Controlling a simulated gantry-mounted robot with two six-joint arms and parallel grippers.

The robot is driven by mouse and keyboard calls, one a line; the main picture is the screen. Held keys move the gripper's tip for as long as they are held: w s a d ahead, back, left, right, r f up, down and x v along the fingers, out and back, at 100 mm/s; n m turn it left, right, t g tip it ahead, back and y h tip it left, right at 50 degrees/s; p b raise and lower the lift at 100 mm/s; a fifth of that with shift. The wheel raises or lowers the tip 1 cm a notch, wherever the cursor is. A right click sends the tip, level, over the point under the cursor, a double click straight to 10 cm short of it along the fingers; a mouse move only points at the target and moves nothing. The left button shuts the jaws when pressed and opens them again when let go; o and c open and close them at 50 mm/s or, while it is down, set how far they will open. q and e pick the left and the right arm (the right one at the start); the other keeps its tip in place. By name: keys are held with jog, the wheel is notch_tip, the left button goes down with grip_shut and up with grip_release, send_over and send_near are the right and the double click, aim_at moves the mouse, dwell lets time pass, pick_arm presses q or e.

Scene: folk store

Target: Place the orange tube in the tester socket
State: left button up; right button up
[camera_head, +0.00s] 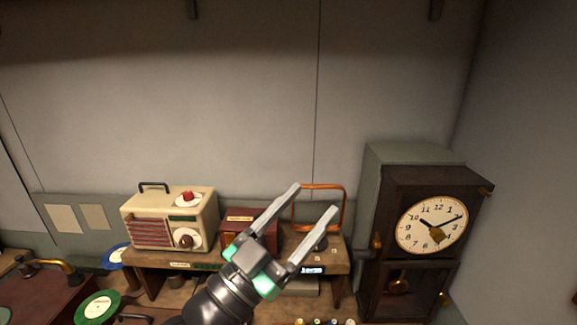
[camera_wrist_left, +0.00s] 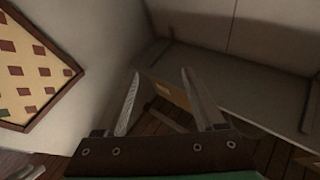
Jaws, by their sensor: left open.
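My left gripper (camera_head: 316,197) is raised in front of the bench shelf, with its two fingers apart and nothing between them. In the left wrist view the open fingers (camera_wrist_left: 160,73) point toward a wall and wooden boards, with no tube between them. I cannot make out the orange tube or the tester socket. Several small coloured tops (camera_head: 318,322) show at the bottom edge of the head view, too cut off to identify. My right gripper is not in view.
A cream radio (camera_head: 150,222) and a dark red box (camera_head: 236,217) stand on a wooden shelf (camera_head: 150,260). A copper-coloured loop frame (camera_head: 345,205) rises behind my gripper. A tall pendulum clock (camera_head: 432,226) stands right. The air above is clear.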

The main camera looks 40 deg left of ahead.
pick_arm(q)
jog(key=s+d+r+n+t, duration=0.1)
jog(key=s+d+r+t, duration=0.1)
jog(key=s+r, duration=0.2)
jog(key=s+d+r+n+t, duration=0.1)
jog(key=s+r, duration=0.3)
jog(key=r, duration=0.7)
jog(key=shift+s+d+r+t+h, duration=0.15)
jog(key=shift+s+d+t+h, duration=0.25)
jog(key=shift+d+t, duration=0.5)
jog(key=shift+r, duration=0.1)
